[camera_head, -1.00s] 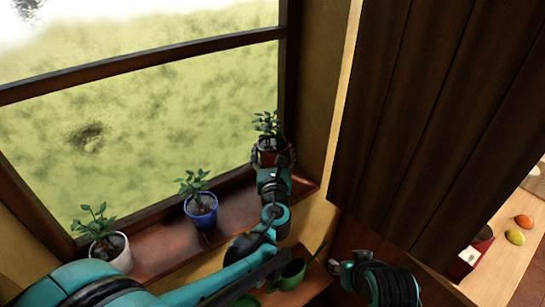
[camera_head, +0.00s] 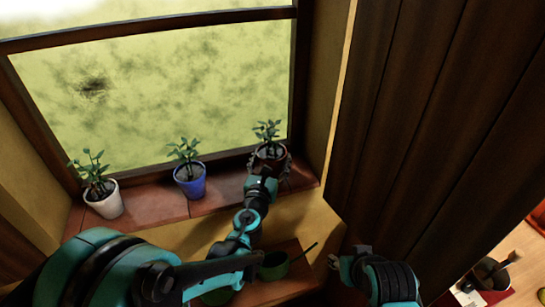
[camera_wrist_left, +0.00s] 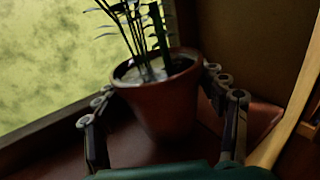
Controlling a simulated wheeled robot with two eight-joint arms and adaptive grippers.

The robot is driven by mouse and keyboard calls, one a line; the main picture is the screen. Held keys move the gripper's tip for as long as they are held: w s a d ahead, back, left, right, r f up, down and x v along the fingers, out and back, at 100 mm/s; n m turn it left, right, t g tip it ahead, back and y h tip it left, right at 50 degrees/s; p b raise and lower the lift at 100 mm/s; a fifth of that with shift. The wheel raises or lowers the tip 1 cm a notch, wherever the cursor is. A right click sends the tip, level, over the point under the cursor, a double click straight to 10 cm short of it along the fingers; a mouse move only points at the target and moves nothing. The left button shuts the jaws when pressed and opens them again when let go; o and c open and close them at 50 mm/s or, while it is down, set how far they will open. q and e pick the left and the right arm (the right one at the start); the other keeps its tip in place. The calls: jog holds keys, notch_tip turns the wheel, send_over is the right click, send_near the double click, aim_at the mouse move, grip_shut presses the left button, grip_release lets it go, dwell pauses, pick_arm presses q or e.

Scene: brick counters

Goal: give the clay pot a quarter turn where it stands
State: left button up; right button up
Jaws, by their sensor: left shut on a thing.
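The pot's base looks to be on the sill. My right gripper (camera_head: 345,258) is low in the head view, away from the pot; its jaws are too small to judge.
A blue pot (camera_head: 190,183) and a white pot (camera_head: 106,201) with plants stand left on the sill (camera_head: 150,205). The window is behind; a wall and dark wooden panel (camera_head: 430,110) are right.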

pick_arm(q)
jog(key=shift+d+n+y, duration=0.15)
jog(key=shift+n+y, duration=0.55)
jog(key=shift+y, duration=0.4)
jog(key=n+y, duration=0.1)
jog(key=y, duration=0.1)
jog(key=shift+d+r+n+y+p, duration=0.1)
jog(key=shift+n+y+p, duration=0.2)
jog(key=shift+n+y, duration=0.1)
jog(key=n+y, duration=0.2)
jog(key=y, duration=0.1)
jog(key=shift+f, duration=0.2)
jog(key=shift+a+f, duration=0.25)
jog(key=shift+b, duration=0.3)
jog(key=o, duration=1.9)
